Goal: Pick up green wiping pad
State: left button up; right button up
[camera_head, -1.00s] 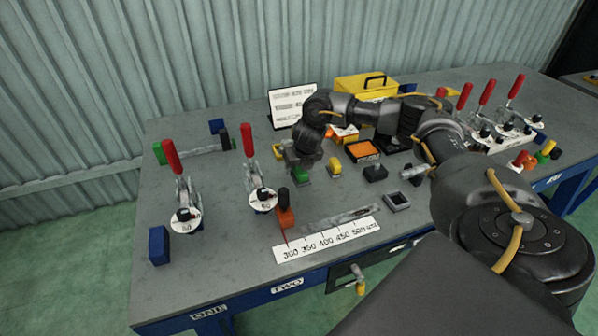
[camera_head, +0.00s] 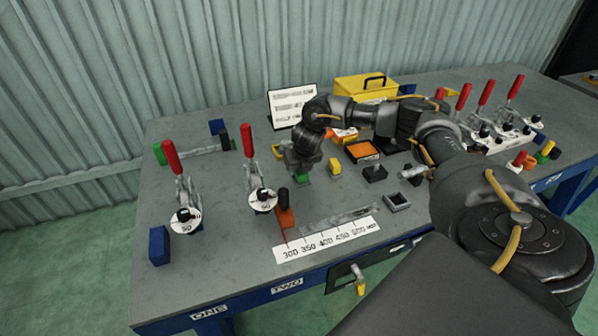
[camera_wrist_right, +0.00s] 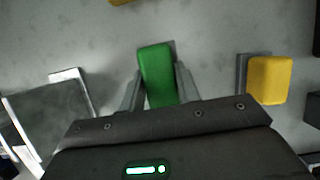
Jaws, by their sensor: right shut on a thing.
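The green wiping pad (camera_wrist_right: 157,75) is a green block with a grey edge, between the two fingers of my right gripper (camera_wrist_right: 160,90) in the right wrist view. The fingers are shut on its sides. In the head view my right gripper (camera_head: 301,171) points down over the table, and the green pad (camera_head: 303,178) shows only partly beneath it. I cannot tell whether the pad touches the tabletop. My left gripper is not in view.
A yellow pad (camera_wrist_right: 269,80) stands to the right of the green one, and also shows in the head view (camera_head: 335,166). A red-handled clamp (camera_head: 262,198) stands to the left. An orange tray (camera_head: 362,151) lies to the right.

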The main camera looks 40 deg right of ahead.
jog(key=shift+w+r, duration=0.1)
jog(key=shift+r, duration=0.4)
jog(key=v, duration=0.3)
jog(key=a+b+v, duration=0.1)
jog(key=v, duration=0.2)
jog(key=shift+s+a+r, duration=0.15)
jog(key=shift+s+r, duration=0.1)
jog(key=shift+s, duration=0.05)
jog(key=s+a+r+p, duration=0.4)
jog(key=s+a+r, duration=0.2)
jog(key=s, duration=0.3)
